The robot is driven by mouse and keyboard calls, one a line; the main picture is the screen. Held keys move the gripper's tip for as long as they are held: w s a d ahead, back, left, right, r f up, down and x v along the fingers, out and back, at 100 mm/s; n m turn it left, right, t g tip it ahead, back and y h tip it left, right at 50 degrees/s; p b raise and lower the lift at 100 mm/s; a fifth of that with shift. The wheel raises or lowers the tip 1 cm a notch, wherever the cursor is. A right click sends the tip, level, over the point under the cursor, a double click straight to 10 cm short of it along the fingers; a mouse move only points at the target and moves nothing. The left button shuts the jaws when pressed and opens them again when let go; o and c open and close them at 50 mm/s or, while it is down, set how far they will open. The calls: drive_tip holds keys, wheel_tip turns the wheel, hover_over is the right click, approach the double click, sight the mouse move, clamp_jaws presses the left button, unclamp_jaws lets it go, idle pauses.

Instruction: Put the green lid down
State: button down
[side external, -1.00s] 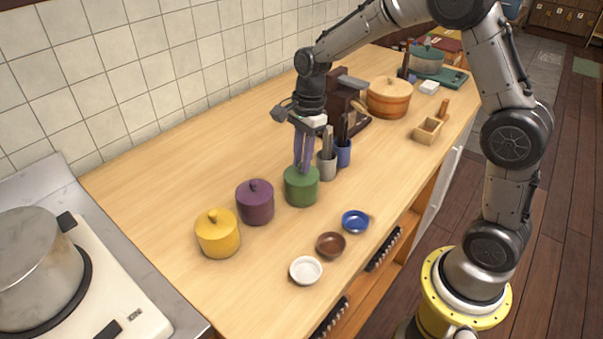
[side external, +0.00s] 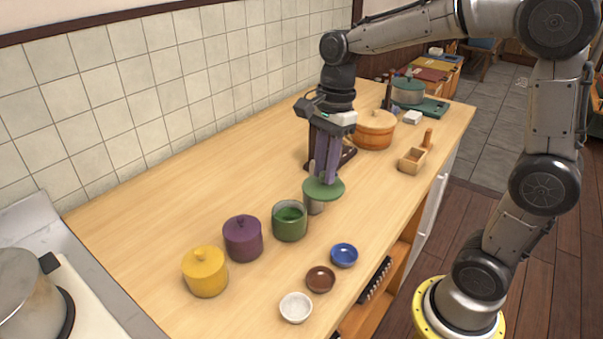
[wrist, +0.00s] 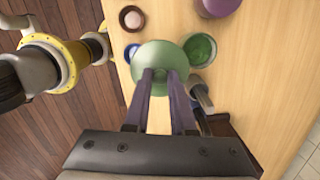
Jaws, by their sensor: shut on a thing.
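The green lid (side external: 324,190) is held in my gripper (side external: 323,182), above the counter and to the right of the green pot. The lid also shows in the wrist view (wrist: 160,58), with both fingertips on its knob, which they hide. The green pot (side external: 290,225) stands open on the counter, with green contents visible inside. It also shows in the wrist view (wrist: 201,50), just right of the lid. My gripper is shut on the lid.
A purple lidded pot (side external: 242,240) and a yellow one (side external: 205,273) stand left of the green pot. Blue (side external: 344,255), brown (side external: 320,279) and white (side external: 296,307) small bowls line the front. Bare counter (side external: 180,215) lies behind the pots.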

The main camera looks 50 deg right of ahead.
drive_tip(key=s, duration=0.1)
drive_tip(key=s+r, duration=0.1)
drive_tip(key=s, duration=0.2)
drive_tip(key=shift+r, duration=0.35)
drive_tip(key=s+d+f, duration=0.3)
drive_tip(key=s, duration=0.4)
drive_tip(key=s+d+f, duration=0.3)
drive_tip(key=s, duration=0.4)
drive_tip(key=shift+m, duration=0.3)
drive_tip(key=w+d+f, duration=0.1)
drive_tip(key=w+f, duration=0.2)
drive_tip(key=w, duration=0.1)
drive_tip(key=w+d+f, duration=0.2)
drive_tip(key=w, duration=0.2)
drive_tip(key=w+d+f, duration=0.2)
drive_tip(key=w+f, duration=0.1)
drive_tip(key=w, duration=0.1)
drive_tip(key=shift+w+d+f, duration=0.15)
drive_tip(key=shift+f, duration=0.15)
drive_tip(key=shift+w+d+f, duration=0.1)
drive_tip(key=shift+w+f, duration=0.15)
drive_tip(key=shift+f, duration=0.8)
drive_tip(key=shift+w+d+f, duration=0.1)
drive_tip(key=shift+w+f, duration=0.1)
drive_tip(key=shift+f, duration=0.85)
